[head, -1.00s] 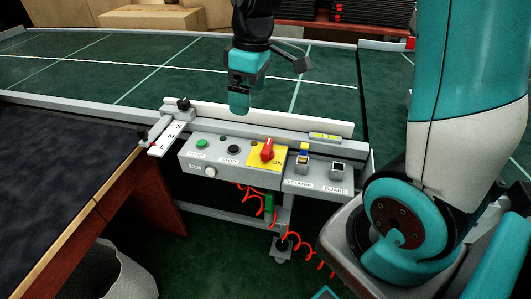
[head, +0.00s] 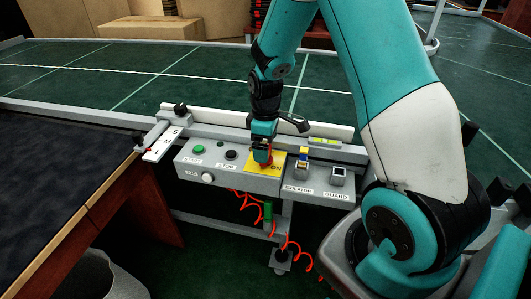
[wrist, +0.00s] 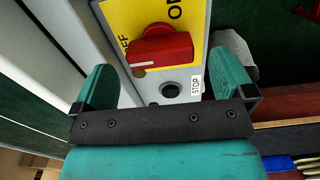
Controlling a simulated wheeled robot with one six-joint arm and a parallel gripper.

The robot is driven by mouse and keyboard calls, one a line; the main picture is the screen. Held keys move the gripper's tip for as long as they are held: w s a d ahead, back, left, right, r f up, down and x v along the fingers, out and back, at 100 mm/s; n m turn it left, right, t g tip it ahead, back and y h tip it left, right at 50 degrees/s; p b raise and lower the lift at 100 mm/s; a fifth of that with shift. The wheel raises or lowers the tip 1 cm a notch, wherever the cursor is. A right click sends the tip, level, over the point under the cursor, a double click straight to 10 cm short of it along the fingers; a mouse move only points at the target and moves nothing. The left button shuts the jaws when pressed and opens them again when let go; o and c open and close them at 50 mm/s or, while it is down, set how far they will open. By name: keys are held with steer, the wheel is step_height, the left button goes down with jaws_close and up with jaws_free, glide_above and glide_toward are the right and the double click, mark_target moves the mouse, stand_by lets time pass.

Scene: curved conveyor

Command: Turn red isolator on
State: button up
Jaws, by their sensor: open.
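The red isolator (wrist: 160,50) is a rotary knob on a yellow plate (wrist: 113,15) of the grey control box (head: 232,180). In the wrist view its bar lies roughly crosswise, and a pale mark shows at its left end, on the side of the partly hidden OFF lettering. ON is partly cut off at the top. In the head view the isolator (head: 262,156) is mostly hidden by my gripper (head: 262,148), which points down over it. In the wrist view my gripper (wrist: 166,66) is open, with one teal finger to each side of the knob. Contact cannot be told.
The green start button (head: 199,149) and black stop button (head: 231,155) are left of the isolator. A conveyor rail (head: 235,120) runs behind the box. A dark table (head: 60,170) is at the left.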

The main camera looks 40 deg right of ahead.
steer(key=shift+f, duration=1.5)
steer(key=shift+c, duration=0.2)
steer(key=c, duration=0.9)
